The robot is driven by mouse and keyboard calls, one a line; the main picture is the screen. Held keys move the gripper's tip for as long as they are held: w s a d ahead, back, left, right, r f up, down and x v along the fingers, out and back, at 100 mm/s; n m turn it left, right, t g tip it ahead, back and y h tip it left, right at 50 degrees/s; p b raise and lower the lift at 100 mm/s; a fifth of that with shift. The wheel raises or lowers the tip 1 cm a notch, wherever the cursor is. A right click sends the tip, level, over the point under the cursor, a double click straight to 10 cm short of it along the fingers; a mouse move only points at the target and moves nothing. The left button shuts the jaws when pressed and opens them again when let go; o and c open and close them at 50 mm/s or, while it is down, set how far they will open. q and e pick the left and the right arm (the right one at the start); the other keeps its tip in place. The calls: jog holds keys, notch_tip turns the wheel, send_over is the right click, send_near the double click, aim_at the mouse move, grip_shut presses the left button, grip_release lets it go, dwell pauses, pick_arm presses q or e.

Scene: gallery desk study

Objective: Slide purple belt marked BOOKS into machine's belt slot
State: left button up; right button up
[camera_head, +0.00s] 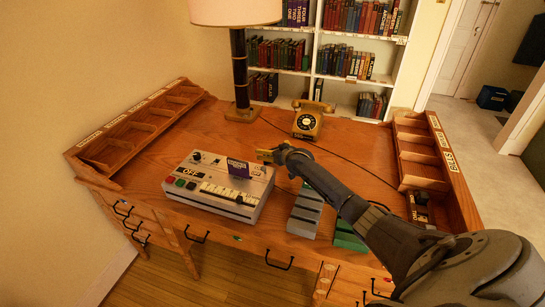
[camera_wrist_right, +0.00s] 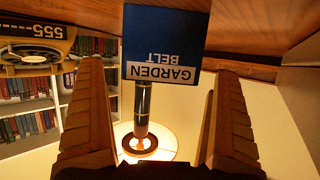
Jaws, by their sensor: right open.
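The machine (camera_head: 181,207) is a pale box with coloured buttons and a row of keys, left of centre on the desk. My right gripper (camera_head: 262,156) is just right of the card, jaws open. In the right wrist view, a blue block (camera_wrist_right: 162,40) labelled GARDEN BELT shows upside down beyond the gap between the fingers (camera_wrist_right: 162,110). No BOOKS label is readable. My left gripper is out of view.
A stepped grey rack (camera_head: 304,216) and a green object (camera_head: 348,236) stand right of the machine, partly behind my arm. A yellow telephone (camera_head: 308,122) and a lamp (camera_head: 240,75) stand behind. Wooden trays (camera_head: 140,122) line the left edge.

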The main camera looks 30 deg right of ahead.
jog(key=shift+w+f, duration=0.15)
jog(key=shift+w, duration=0.2)
jog(key=c, duration=1.1)
